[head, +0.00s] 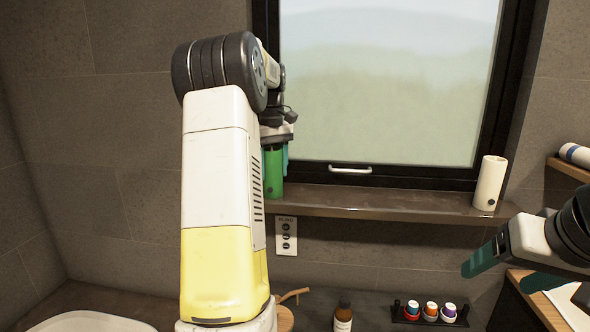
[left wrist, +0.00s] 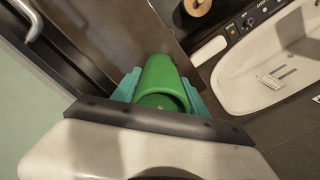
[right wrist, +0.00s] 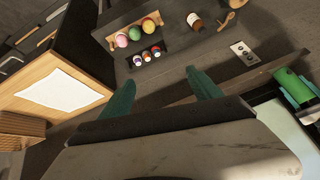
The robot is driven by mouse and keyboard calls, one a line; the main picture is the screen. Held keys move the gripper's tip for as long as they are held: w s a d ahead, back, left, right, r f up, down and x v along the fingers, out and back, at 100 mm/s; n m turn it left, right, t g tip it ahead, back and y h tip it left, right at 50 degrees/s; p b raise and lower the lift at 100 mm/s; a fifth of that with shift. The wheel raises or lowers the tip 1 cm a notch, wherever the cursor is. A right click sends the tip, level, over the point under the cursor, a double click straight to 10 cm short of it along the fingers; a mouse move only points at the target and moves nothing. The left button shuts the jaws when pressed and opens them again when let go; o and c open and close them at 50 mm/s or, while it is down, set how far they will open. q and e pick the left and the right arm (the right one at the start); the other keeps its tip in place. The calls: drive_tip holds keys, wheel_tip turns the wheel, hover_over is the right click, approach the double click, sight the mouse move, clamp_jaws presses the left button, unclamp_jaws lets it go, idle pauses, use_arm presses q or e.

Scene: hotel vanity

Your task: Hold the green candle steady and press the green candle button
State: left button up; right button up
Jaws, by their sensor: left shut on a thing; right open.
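The green candle (head: 273,172) stands upright on the window ledge, partly hidden behind my left arm in the head view. My left gripper (head: 276,160) is shut on it from above and behind the arm. In the left wrist view the green candle (left wrist: 161,85) sits between the two teal fingers, its hollow top facing the camera. The candle also shows at the right of the right wrist view (right wrist: 293,86). My right gripper (right wrist: 160,92) is open and empty, apart from the candle; its teal fingers show at the right of the head view (head: 484,262).
A white candle (head: 489,183) with a dark button stands at the ledge's right end. The ledge (head: 385,203) between the candles is clear. Below are a wall switch panel (head: 286,235), a brown bottle (head: 343,317), a tray of small colored jars (head: 430,313) and a basin (left wrist: 262,68).

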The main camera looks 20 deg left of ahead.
idle(0.3)
clamp_jaws()
idle(1.6)
